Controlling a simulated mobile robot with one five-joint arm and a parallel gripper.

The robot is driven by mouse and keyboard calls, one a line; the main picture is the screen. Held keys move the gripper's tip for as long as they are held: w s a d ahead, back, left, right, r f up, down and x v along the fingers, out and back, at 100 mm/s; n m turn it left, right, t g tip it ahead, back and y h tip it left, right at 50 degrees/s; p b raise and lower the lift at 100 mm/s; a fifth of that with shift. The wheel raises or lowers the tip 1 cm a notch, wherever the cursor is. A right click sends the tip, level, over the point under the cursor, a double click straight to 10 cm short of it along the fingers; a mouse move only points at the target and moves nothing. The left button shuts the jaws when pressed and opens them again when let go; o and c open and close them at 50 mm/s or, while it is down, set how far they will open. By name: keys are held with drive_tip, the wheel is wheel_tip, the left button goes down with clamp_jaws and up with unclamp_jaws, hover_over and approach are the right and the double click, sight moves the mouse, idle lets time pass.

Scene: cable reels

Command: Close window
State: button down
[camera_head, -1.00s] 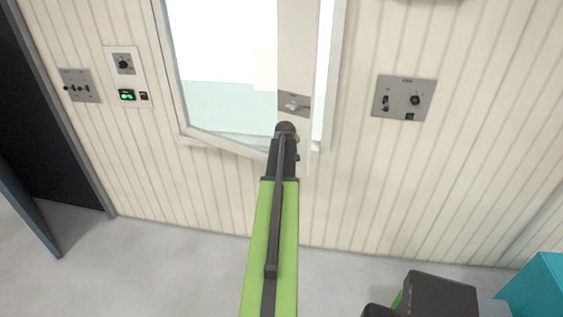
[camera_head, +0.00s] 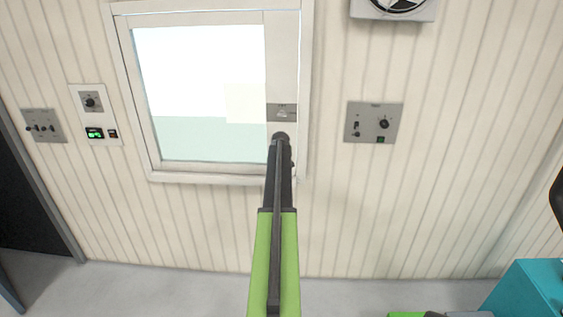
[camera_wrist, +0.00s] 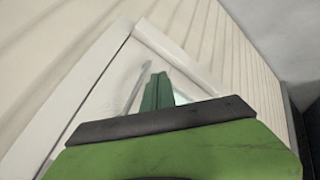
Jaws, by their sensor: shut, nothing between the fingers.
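The window (camera_head: 281,60) has a pale frame and a white sash around a bright glass pane. The sash sits in the frame, with no wide gap at its right edge; I cannot tell whether it is fully flush. A grey handle plate (camera_head: 280,112) is on the sash's right stile. My arm reaches up to the lower right of the sash, just below the handle plate. My gripper (camera_wrist: 156,92) shows as green fingers, shut and empty, close to a white window surface in the wrist view. The contact point is hidden by my arm.
A grey switch panel (camera_head: 373,123) is right of the window. Two more panels, one with a green display (camera_head: 95,132), are on the left. A fan unit (camera_head: 394,9) is at the top. A dark doorway (camera_head: 30,200) is at left, a teal box (camera_head: 530,290) at lower right.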

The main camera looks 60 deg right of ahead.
drive_tip(key=shift+w+a, duration=0.1)
drive_tip(key=s+a+f+p+v, duration=0.1)
drive_tip(key=s+p+v, duration=0.1)
drive_tip(key=p+v, duration=0.6)
drive_tip(key=v, duration=0.3)
drive_tip(key=shift+s+a, duration=0.2)
drive_tip(key=shift+a, duration=0.25)
